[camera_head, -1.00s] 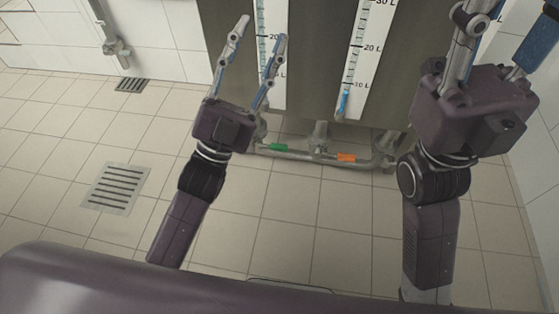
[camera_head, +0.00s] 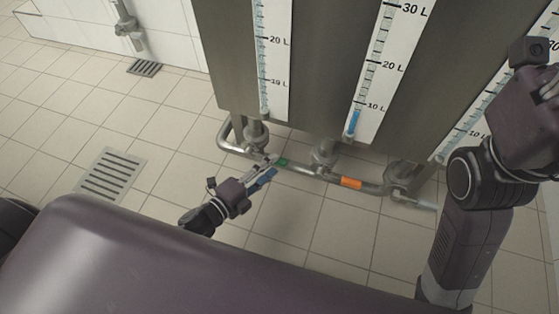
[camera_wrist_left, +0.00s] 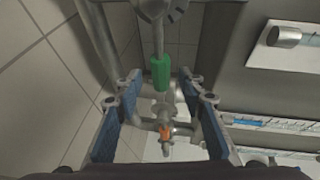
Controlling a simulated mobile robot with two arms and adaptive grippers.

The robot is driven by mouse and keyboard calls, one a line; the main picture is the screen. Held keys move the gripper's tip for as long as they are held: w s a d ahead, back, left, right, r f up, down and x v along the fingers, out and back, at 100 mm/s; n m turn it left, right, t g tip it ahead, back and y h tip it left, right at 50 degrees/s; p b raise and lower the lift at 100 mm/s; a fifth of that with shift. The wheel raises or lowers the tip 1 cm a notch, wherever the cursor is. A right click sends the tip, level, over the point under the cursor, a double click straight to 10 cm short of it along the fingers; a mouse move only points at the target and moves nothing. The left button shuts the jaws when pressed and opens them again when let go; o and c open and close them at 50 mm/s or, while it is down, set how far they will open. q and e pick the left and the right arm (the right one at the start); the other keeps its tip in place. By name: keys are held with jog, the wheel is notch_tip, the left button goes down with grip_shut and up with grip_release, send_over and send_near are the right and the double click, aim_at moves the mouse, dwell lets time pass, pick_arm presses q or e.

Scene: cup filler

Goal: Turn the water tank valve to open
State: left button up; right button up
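The grey metal water tank (camera_head: 235,65) stands over a horizontal pipe (camera_head: 315,172). The pipe carries a green valve handle (camera_head: 284,162) and an orange valve handle (camera_head: 351,183). My left gripper (camera_head: 272,166) is low beside the pipe, with its fingertips close to the green handle. In the left wrist view, my left gripper (camera_wrist_left: 160,78) is open. The green handle (camera_wrist_left: 160,71) shows between its fingertips with gaps on both sides, and the orange handle (camera_wrist_left: 166,132) also shows. My right gripper (camera_head: 535,110) is at the right edge, its fingers largely cut off.
Level gauges (camera_head: 272,60) with litre marks run up the tank front. A floor drain (camera_head: 110,172) lies at the left, with a smaller one (camera_head: 144,68) near the wall. The tiled floor in front of the pipe is clear.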

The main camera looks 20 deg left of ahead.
aim_at(275, 164)
pick_arm(q)
jog(key=shift+b+x, duration=0.5)
jog(key=shift+x, duration=1.35)
grip_shut()
